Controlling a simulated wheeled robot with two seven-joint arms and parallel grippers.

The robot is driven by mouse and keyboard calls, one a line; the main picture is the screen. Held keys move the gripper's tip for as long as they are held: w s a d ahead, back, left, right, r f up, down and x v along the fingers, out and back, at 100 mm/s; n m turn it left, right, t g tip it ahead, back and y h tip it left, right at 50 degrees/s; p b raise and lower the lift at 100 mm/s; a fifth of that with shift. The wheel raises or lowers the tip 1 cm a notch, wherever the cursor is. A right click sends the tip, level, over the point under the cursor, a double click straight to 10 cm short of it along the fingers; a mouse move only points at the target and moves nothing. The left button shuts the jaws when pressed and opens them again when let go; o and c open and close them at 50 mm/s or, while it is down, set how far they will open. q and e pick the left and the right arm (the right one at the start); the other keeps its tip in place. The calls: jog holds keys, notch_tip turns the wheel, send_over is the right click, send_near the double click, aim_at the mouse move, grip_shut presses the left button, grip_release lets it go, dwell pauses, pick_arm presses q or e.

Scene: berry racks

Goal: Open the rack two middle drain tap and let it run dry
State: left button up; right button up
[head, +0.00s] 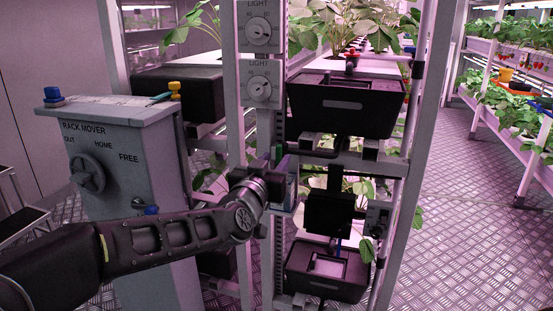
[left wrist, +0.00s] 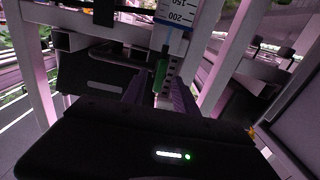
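A small green part (left wrist: 160,77), perhaps the middle drain tap's handle, shows between my left fingers in the left wrist view. It sits by the perforated rack post, below a blue-and-white scale (left wrist: 176,14). In the head view a bit of green (head: 279,153) shows at the post just above my gripper. My left gripper (head: 279,183) is at the post at mid height. In the left wrist view its fingers (left wrist: 160,92) stand apart on either side of the green part; I cannot tell whether they touch it. My right gripper is out of view.
Black troughs (head: 345,107) hang on the rack, with a lower black tray (head: 326,272) beneath. Two light dials (head: 259,33) are on the post. The rack mover cabinet (head: 125,150) stands left. The aisle floor (head: 470,215) at right is clear.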

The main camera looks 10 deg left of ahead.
pick_arm(q)
jog(key=s, duration=0.6)
jog(key=shift+a+p, duration=0.2)
jog(key=shift+p, duration=0.2)
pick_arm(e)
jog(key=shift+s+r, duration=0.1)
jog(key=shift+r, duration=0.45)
